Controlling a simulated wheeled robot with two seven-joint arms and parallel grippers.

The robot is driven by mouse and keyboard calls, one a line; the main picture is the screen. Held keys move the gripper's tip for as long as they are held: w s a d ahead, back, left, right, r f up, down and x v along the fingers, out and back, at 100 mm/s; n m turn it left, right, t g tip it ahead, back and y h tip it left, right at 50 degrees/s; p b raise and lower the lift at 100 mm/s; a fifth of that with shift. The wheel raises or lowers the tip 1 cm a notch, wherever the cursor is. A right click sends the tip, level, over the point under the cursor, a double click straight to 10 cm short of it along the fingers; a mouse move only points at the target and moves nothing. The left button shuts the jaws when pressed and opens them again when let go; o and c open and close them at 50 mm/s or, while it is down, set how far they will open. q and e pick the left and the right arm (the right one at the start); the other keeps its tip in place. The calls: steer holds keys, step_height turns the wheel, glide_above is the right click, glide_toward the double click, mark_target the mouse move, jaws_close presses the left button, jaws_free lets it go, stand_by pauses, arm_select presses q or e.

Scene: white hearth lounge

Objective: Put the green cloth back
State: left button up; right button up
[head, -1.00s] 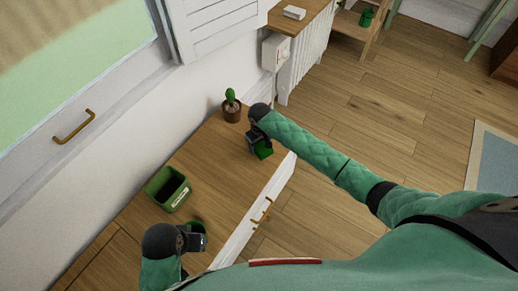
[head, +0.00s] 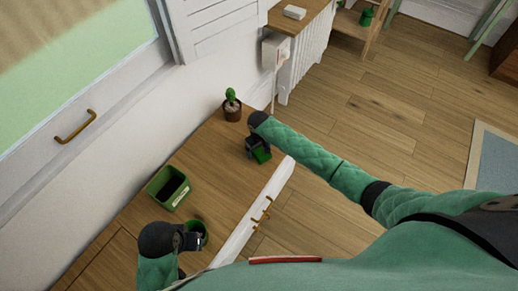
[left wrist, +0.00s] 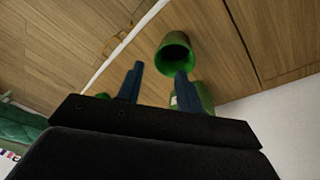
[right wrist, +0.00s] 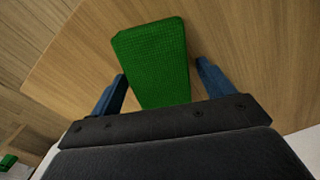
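The green cloth (head: 263,155) is at the right end of the wooden top, close to its front edge. In the right wrist view the cloth (right wrist: 152,62) is a flat, textured green rectangle between my right fingers. My right gripper (head: 258,150) is open, with a finger on either side of the cloth; the right finger shows a small gap, and contact on the left is unclear. My left gripper (head: 197,240) is open and empty beside a round green cup (head: 201,226). The cup's open mouth (left wrist: 176,58) shows just beyond the left fingertips.
A labelled green box (head: 158,181) with dark contents stands on the wooden top (head: 215,160) near the wall. A potted cactus (head: 232,108) stands at its far end. A white drawer front (head: 270,190) with brass handles lies along the front edge. Bare wood lies between box and cloth.

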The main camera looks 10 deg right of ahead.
arm_select(q)
steer(key=shift+d, duration=0.1)
arm_select(e)
steer(key=shift+r, duration=0.1)
step_height(320, 180, up, 12)
steer(key=s+a+t+y, duration=0.1)
steer(key=s+a, duration=0.3)
steer(key=s, duration=0.6)
steer(key=s+a+y, duration=0.2)
steer(key=s+a, duration=0.1)
steer(key=s, duration=0.8)
arm_select(q)
steer(key=shift+w+d+f+b, duration=0.3)
steer(key=shift+d+f+b, duration=0.2)
steer(key=shift+f, duration=0.25)
arm_select(e)
steer(key=s+d+r+m, duration=0.1)
steer(key=s+d+r, duration=0.2)
steer(key=s, duration=0.5)
steer(key=s+d+r+m+t+h, duration=0.1)
steer(key=s+d, duration=0.3)
steer(key=s, duration=0.5)
steer(key=shift+r, duration=0.9)
